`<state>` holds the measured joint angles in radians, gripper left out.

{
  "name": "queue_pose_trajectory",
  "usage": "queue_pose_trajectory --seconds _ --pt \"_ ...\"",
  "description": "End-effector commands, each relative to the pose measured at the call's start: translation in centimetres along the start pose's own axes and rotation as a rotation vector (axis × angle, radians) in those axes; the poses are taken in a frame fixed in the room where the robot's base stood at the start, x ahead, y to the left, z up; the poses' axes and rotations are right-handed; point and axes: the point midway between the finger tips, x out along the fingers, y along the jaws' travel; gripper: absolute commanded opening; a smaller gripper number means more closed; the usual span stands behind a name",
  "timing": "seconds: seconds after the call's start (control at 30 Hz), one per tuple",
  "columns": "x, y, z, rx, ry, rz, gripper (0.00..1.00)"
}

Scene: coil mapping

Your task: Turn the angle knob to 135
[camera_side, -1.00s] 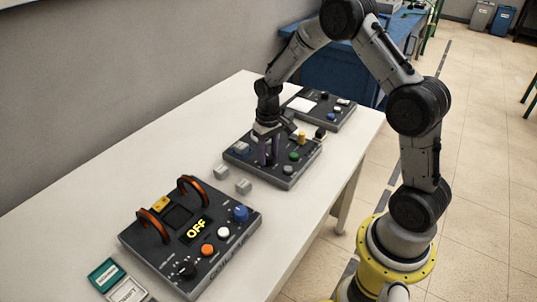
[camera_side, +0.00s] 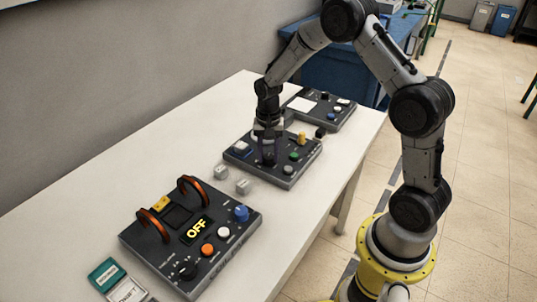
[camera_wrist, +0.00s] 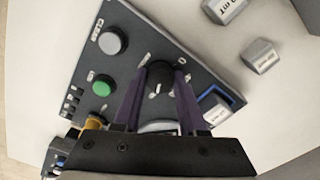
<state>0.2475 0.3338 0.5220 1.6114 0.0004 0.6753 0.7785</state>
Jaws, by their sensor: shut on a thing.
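The black angle knob (camera_wrist: 160,76) sits on a dark control panel (camera_wrist: 140,42), which is the middle panel in the side view (camera_side: 308,160). A white pointer mark shows on the knob's top, toward the lower edge in the wrist view. My gripper (camera_wrist: 162,78) has its two purple fingers on either side of the knob and is shut on it. The scale numbers around the knob are too small to read.
The panel also has a grey button (camera_wrist: 113,41), a green button (camera_wrist: 103,85), a yellow part (camera_side: 302,138) and a white block in a blue-edged slot (camera_wrist: 216,108). Two loose grey blocks (camera_side: 221,172) (camera_side: 243,186) lie beside it. A panel showing OFF (camera_side: 150,250) stands nearer the camera.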

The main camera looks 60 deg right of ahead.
Motion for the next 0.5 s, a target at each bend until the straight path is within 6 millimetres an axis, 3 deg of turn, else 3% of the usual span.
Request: queue_pose_trajectory --seconds 0.5 --pt "-0.27 -0.11 -0.16 0.039 0.005 -0.005 0.00"
